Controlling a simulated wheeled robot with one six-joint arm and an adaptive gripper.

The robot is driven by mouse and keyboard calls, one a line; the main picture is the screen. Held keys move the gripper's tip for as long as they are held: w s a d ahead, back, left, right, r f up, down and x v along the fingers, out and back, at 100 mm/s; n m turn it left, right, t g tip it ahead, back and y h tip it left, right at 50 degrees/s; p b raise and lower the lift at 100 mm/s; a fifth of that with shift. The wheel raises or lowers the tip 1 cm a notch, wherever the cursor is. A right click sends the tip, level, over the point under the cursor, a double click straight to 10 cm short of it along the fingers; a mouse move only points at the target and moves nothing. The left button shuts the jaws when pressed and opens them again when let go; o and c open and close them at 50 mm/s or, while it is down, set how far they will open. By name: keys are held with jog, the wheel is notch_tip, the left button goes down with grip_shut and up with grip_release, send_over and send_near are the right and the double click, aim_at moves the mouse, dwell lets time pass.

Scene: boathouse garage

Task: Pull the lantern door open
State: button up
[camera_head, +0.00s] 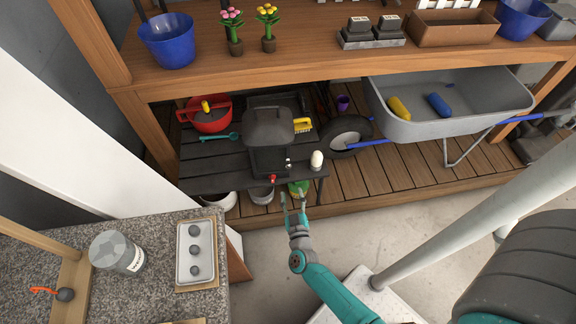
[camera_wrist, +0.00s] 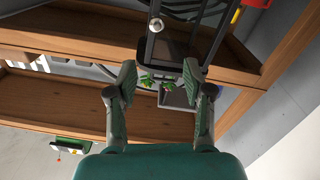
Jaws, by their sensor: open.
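The lantern (camera_head: 268,140) is a dark grey box with a sloped lid and a top handle, standing on a low dark slatted table. In the wrist view its dark frame (camera_wrist: 207,38) is close beyond my fingers, with a small round pale knob (camera_wrist: 156,25) on it. The door looks shut, but its edges are hard to make out. My gripper (camera_head: 293,196) is open and empty, in front of the table's edge and to the right of and below the lantern. In the wrist view my gripper (camera_wrist: 158,72) has its fingers spread, with the knob ahead between them, untouched.
The slatted table (camera_head: 215,165) also holds a red pot (camera_head: 210,122), a yellow brush (camera_head: 302,126) and a white egg-shaped thing (camera_head: 317,160) right of the lantern. A wheelbarrow (camera_head: 450,110) stands to the right. Open floor lies in front.

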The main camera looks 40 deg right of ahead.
aim_at(289, 167)
jog(key=shift+g+h, duration=0.4)
jog(key=shift+h, duration=0.1)
jog(key=x, duration=0.9)
jog(key=f+x, duration=0.1)
jog(key=x, duration=0.3)
jog(key=shift+w+d, duration=0.1)
jog(key=shift+w, duration=0.15)
jog(key=shift+r, duration=0.1)
grip_shut()
